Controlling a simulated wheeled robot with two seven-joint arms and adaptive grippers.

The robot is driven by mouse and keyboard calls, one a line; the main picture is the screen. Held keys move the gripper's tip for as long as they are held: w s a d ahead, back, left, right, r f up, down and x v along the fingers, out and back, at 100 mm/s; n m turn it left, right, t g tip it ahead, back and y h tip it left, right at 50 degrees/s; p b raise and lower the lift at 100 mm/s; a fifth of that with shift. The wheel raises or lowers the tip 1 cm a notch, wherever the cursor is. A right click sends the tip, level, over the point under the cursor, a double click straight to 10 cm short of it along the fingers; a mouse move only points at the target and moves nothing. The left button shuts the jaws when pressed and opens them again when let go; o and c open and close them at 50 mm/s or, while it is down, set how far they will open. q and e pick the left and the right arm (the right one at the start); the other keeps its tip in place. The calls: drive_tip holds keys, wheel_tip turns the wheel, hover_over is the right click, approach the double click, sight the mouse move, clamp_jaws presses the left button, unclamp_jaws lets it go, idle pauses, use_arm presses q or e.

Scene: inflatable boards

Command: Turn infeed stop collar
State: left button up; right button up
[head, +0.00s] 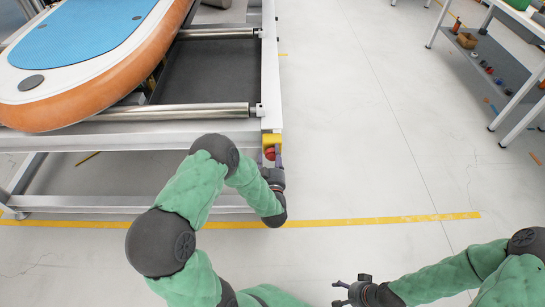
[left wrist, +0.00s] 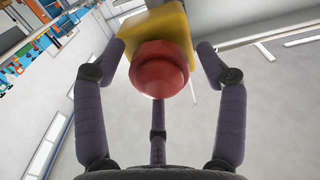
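The infeed stop is a red mushroom button (left wrist: 160,68) on a yellow housing (left wrist: 158,32), mounted at the near right corner of the roller frame. In the head view the yellow housing (head: 272,140) shows with a small part of the red button (head: 270,153) below it. My left gripper (head: 271,158) is at the button. In the left wrist view its fingers (left wrist: 160,50) are spread on both sides of the red button, with visible gaps. A separate collar cannot be made out. My right gripper (head: 338,293) is empty near the bottom edge, its fingers apart.
An orange, white and blue inflatable board (head: 85,50) lies on the roller frame (head: 140,140) at the left. A grey shelf table (head: 500,70) with small parts stands at the upper right. A yellow floor line (head: 400,219) crosses the clear floor.

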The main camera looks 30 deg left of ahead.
use_arm(q)
drive_tip(key=c, duration=0.8)
drive_tip(key=shift+m, duration=0.3)
drive_tip(key=shift+w+r+m+p, duration=0.1)
drive_tip(key=shift+m+p, duration=0.2)
drive_tip(key=shift+m, duration=2.5)
drive_tip(key=o, duration=1.2)
drive_tip(key=shift+c, duration=0.2)
drive_tip(key=shift+d, duration=0.1)
